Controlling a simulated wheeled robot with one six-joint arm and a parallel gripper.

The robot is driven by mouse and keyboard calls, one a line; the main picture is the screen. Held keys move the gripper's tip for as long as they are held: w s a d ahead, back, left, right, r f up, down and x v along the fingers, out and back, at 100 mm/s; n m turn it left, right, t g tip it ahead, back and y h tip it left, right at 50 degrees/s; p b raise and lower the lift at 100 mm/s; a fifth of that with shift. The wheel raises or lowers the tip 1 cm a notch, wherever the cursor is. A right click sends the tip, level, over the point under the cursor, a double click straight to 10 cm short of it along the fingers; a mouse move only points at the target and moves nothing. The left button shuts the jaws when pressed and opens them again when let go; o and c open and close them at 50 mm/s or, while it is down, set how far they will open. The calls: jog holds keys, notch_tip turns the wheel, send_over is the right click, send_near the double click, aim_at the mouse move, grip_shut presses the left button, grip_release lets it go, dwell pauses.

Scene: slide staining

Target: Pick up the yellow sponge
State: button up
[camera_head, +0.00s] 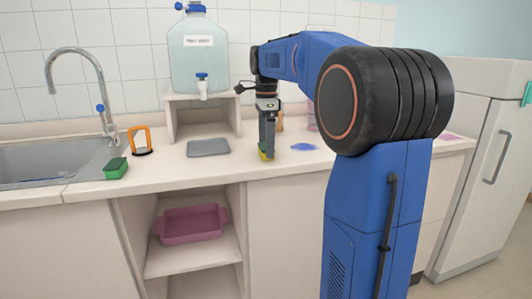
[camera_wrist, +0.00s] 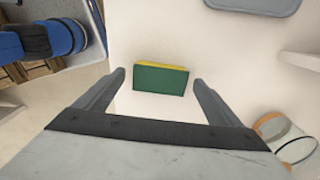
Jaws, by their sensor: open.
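The yellow sponge (camera_wrist: 161,79) stands on the pale counter, with its green face towards the wrist camera and its yellow layer along the far edge. In the head view the sponge (camera_head: 263,154) is a small yellow patch at my gripper's tips, mostly hidden by the fingers. My gripper (camera_head: 267,148) points down at the counter. In the wrist view my gripper (camera_wrist: 160,80) is open, with one finger on each side of the sponge and visible gaps between; nothing is held.
A green sponge (camera_head: 116,168) lies by the sink (camera_head: 50,160). A grey tray (camera_head: 208,147) is left of my gripper, and a blue cloth-like patch (camera_head: 304,147) right. A water jug (camera_head: 198,50) stands on a raised shelf behind. An orange-framed item (camera_head: 141,140) stands farther left.

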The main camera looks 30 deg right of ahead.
jog(key=shift+f, duration=0.65)
jog(key=c, duration=1.1)
notch_tip(320, 180, up, 10)
